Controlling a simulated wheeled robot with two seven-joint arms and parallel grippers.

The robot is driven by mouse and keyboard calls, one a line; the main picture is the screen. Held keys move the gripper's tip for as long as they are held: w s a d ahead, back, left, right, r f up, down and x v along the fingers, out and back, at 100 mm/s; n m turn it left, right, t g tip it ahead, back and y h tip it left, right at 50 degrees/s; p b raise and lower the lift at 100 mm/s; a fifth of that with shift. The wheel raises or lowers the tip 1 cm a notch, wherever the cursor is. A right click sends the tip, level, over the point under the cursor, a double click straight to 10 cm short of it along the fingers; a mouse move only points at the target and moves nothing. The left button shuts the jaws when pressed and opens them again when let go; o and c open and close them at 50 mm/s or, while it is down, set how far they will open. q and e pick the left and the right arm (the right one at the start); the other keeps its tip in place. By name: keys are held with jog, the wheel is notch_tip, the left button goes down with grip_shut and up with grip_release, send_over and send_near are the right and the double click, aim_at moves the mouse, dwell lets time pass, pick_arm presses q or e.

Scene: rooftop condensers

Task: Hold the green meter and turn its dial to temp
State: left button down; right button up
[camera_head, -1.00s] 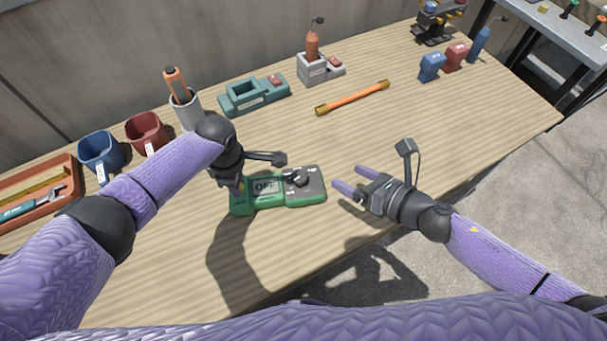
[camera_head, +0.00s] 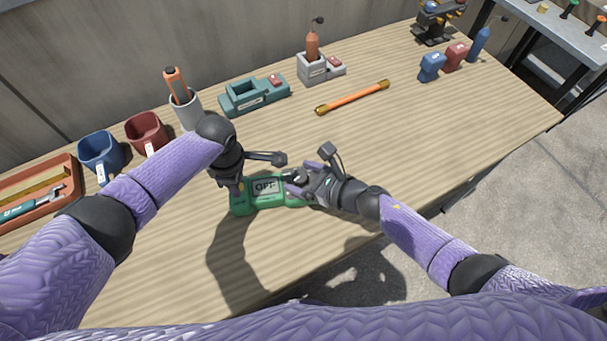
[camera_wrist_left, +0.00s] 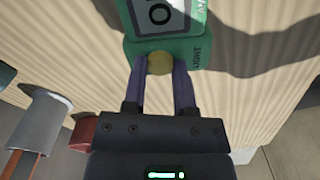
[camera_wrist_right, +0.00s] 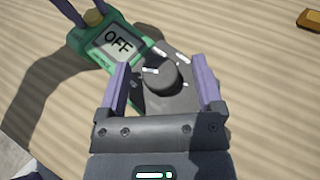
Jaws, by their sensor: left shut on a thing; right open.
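The green meter (camera_head: 268,207) lies on the wooden bench, its screen reading OFF; it also shows in the right wrist view (camera_wrist_right: 84,59). My left gripper (camera_head: 237,192) is shut on the meter's left end, at a round yellow knob (camera_wrist_left: 160,63) seen between its fingers in the left wrist view. The dark dial (camera_wrist_right: 161,77) sits on the meter's grey right part, with white marks around it. My right gripper (camera_wrist_right: 162,85) is open, its fingers on either side of the dial; contact cannot be told. In the head view the right gripper (camera_head: 297,182) partly hides the dial.
Behind stand a teal holder (camera_head: 254,95), a grey cup (camera_head: 187,109) with an orange tool, a red mug (camera_head: 147,132) and a blue mug (camera_head: 100,150). An orange rod (camera_head: 352,97) lies beyond the meter.

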jog(key=shift+c, duration=0.2)
grip_shut()
jog(key=shift+m+t, duration=0.3)
jog(key=m+t+h, duration=0.2)
jog(key=shift+s+a+m+h, duration=0.15)
jog(key=shift+m+h, duration=0.25)
jog(key=shift+a+m+t+h, duration=0.1)
jog(key=shift+m+t+h, duration=0.8)
jog(key=shift+m+h, duration=1.2)
jog(key=shift+h, duration=0.3)
jog(key=shift+o, duration=0.2)
grip_release()
